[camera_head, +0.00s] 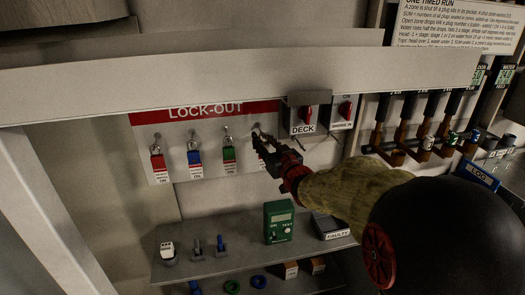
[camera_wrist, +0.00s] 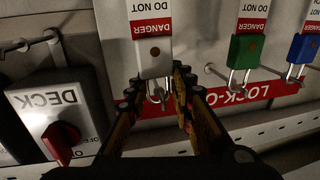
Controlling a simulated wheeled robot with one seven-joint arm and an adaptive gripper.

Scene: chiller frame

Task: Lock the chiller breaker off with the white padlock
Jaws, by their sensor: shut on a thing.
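The white padlock (camera_wrist: 153,57), with a red-and-white DANGER tag, is between my gripper's fingers in the wrist view. My gripper (camera_wrist: 156,88) is shut on it near its shackle. In the head view my gripper (camera_head: 262,146) is at the right end of the lock-out board, at the rightmost hook, and mostly hides the padlock. I cannot tell whether the shackle still hangs on its hook. Two breaker switches with red knobs are right of the board. The nearer is marked DECK (camera_head: 303,116); the other's label (camera_head: 342,112) is too small to read surely.
Red (camera_head: 157,162), blue (camera_head: 194,157) and green (camera_head: 229,154) padlocks hang on the lock-out board (camera_head: 180,125). A shelf (camera_head: 215,266) below holds a green meter (camera_head: 279,221) and small parts. A beam (camera_head: 250,75) crosses above. Pipes with valves (camera_head: 425,125) stand at right.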

